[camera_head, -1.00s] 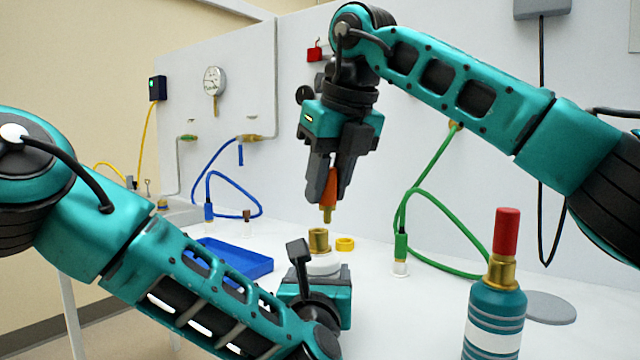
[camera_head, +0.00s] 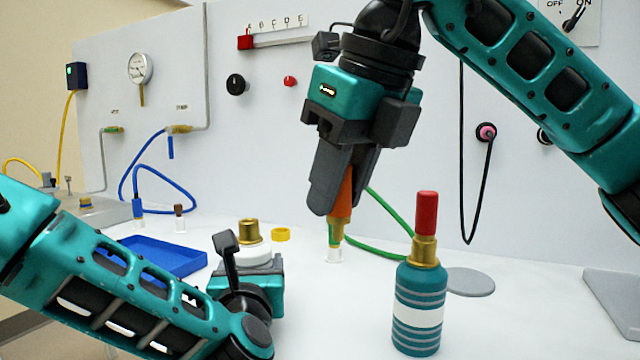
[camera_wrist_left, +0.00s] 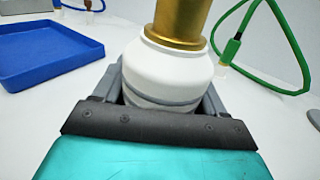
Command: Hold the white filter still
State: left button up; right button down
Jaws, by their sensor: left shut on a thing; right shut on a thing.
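The white filter (camera_head: 254,253) with its brass top (camera_head: 249,231) stands upright at the lower left of the head view. My left gripper (camera_head: 250,272) is shut around its white body, and its fingers are largely hidden in the head view. In the left wrist view the white body (camera_wrist_left: 168,72) sits between the two grey fingers (camera_wrist_left: 163,92), the brass part above it cut off by the top edge. My right gripper (camera_head: 343,200) is shut on an orange piece (camera_head: 344,195) with a brass tip. It points down, right of the filter and apart from it.
A teal bottle (camera_head: 418,312) with a red cap stands at the right front. A blue tray (camera_head: 165,256) lies left of the filter. A yellow ring (camera_head: 281,234) lies behind it. A green hose (camera_head: 385,215) runs behind my right gripper. A grey disc (camera_head: 470,282) lies at right.

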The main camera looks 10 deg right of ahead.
jog(key=shift+s+r, duration=0.1)
jog(key=shift+r, duration=3.1)
pick_arm(q)
jog(key=o, duration=1.3)
jog(key=shift+s, duration=0.1)
jog(key=s, duration=0.8)
jog(key=s+a, duration=0.1)
jog(key=s, duration=0.3)
